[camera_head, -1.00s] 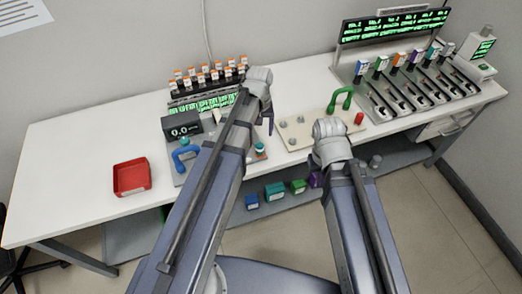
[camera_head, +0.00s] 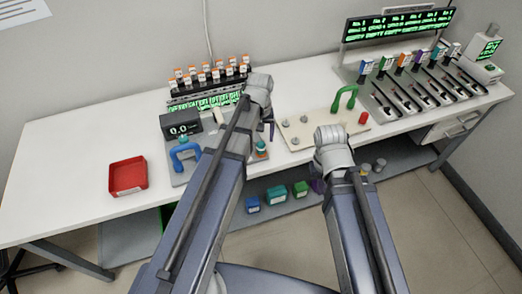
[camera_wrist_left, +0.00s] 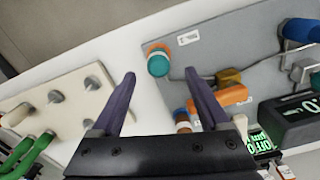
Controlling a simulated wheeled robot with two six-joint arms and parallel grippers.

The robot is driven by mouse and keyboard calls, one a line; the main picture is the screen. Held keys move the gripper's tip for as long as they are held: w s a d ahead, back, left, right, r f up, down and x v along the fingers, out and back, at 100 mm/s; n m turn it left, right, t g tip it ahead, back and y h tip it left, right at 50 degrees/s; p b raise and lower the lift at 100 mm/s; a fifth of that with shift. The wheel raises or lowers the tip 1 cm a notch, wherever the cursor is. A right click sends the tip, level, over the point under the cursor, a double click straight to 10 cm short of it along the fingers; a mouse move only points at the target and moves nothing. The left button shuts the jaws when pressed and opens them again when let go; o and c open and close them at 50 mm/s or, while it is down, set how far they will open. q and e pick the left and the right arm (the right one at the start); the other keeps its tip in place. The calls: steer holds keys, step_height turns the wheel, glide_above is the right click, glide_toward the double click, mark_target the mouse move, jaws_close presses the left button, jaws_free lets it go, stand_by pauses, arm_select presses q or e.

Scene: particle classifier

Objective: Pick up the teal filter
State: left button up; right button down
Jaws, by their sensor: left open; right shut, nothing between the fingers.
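A small round teal piece with an orange lower part (camera_wrist_left: 158,60) stands at the edge of a grey plate (camera_wrist_left: 245,45). I take it for the teal filter. In the head view, the teal piece (camera_head: 261,146) shows just right of my left forearm. My left gripper (camera_wrist_left: 160,76) is open and empty. In the left wrist view the teal piece appears between and just beyond its fingertips, with no visible contact. My right gripper (camera_head: 333,137) is over the table's front edge. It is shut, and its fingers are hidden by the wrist.
A blue handle (camera_head: 184,154) and a scale display (camera_head: 181,126) stand on the grey plate's left. A beige pegboard with a green handle (camera_head: 344,97) is at right. A red tray (camera_head: 128,177) lies left, with clear table around it. Coloured boxes (camera_head: 276,194) sit on the shelf below.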

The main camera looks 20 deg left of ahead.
mark_target(261, 143)
arm_select(q)
step_height(261, 143, down, 4)
steer(key=b, duration=0.2)
steer(key=shift+s+d+r+b, duration=0.1)
steer(key=shift+d+r+b, duration=0.05)
steer(key=shift+b, duration=0.25)
steer(key=shift+r, duration=0.1)
jaws_close()
